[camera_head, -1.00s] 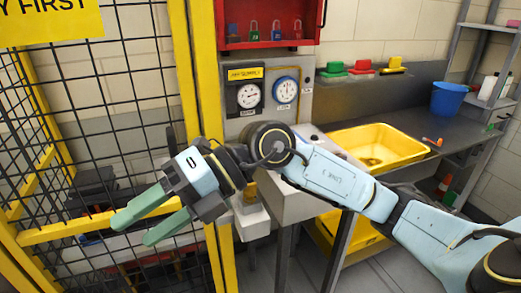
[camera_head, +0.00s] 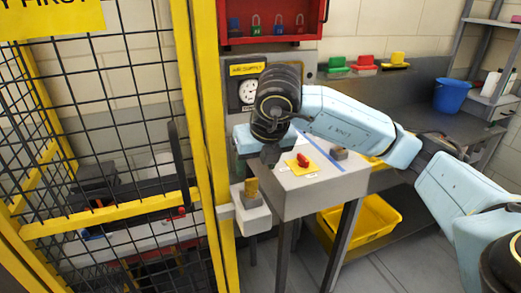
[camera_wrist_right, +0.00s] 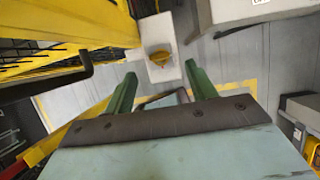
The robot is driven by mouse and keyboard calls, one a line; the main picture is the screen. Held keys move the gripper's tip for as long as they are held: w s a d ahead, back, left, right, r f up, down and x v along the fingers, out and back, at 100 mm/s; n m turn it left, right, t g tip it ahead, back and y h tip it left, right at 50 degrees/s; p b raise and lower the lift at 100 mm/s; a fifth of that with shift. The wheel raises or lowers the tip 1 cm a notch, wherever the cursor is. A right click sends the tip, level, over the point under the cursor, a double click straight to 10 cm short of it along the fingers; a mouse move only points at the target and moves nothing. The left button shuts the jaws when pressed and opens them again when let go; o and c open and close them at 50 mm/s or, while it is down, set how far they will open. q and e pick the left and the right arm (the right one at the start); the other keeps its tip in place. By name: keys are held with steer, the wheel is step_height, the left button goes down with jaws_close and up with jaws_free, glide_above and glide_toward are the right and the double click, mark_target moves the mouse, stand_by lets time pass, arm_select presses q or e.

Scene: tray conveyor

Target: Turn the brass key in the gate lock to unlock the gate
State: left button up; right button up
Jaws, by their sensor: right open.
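The brass key (camera_head: 251,187) stands upright in the pale grey lock box (camera_head: 252,216), which is fixed to the yellow gate post. The mesh gate (camera_head: 110,130) looks shut. My left gripper is not in view.
A grey stand (camera_head: 318,190) beside the post holds a red item on a yellow plate (camera_head: 300,165). Behind it are a gauge panel (camera_head: 245,90) and a red padlock cabinet (camera_head: 270,42). A dark gate handle (camera_head: 177,160) sticks up left of the post. A yellow bin (camera_head: 365,220) sits below.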

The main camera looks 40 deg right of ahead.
mark_target(251, 179)
steer(key=x, duration=0.7)
steer(key=shift+w+f, duration=0.1)
steer(key=shift+f, duration=0.15)
steer(key=shift+c, duration=0.2)
steer(key=shift+a, duration=0.1)
steer(key=c, duration=1.1)
steer(key=shift+m, duration=0.5)
steer(key=shift+m+h+b, duration=0.3)
steer(key=shift+m+h, duration=0.3)
steer(key=shift+m, duration=0.4)
steer(key=shift+m, duration=0.5)
steer(key=shift+m+g+h, duration=0.5)
steer(key=shift+m, duration=0.5)
